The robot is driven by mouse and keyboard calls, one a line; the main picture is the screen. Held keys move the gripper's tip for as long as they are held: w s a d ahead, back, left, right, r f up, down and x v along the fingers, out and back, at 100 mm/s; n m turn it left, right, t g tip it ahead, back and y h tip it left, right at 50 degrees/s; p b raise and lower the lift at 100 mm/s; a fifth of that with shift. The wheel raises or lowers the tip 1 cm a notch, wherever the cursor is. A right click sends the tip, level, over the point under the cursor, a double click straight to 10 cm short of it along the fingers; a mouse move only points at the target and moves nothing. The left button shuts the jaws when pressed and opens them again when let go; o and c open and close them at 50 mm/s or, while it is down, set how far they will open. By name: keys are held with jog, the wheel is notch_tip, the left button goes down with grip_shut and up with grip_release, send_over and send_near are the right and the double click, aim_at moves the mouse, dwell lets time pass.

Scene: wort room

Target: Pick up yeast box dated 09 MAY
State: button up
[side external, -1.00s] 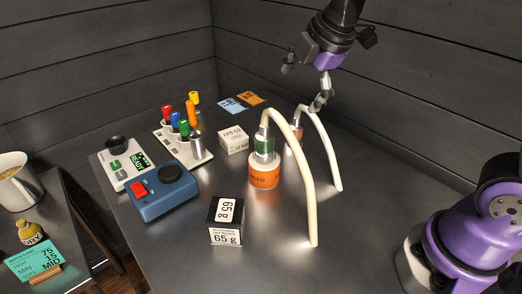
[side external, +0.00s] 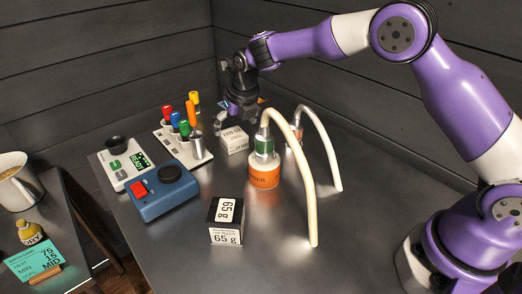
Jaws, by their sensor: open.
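A small white box (side external: 236,146) stands on the metal table in the middle, behind the orange-labelled bottle. The print on its top is upside down in this view and looks like 09 MAY; the gripper partly hides it. My gripper (side external: 236,119) is open and points down just above and behind this box. One finger shows at the box's left; the other is hard to make out. I cannot tell whether a finger touches the box. A second box (side external: 226,220), black with white 65 g labels, stands nearer the camera; no date is readable on it.
Right of the white box stand an orange-labelled bottle (side external: 264,175) and a second bottle, with tall curved tubes (side external: 309,190). The front right table is clear.

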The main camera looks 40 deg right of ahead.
aim_at(234, 135)
jog(key=x, duration=0.5)
jog(key=shift+s+d, duration=0.1)
jog(key=c, duration=1.2)
jog(key=shift+r, duration=0.1)
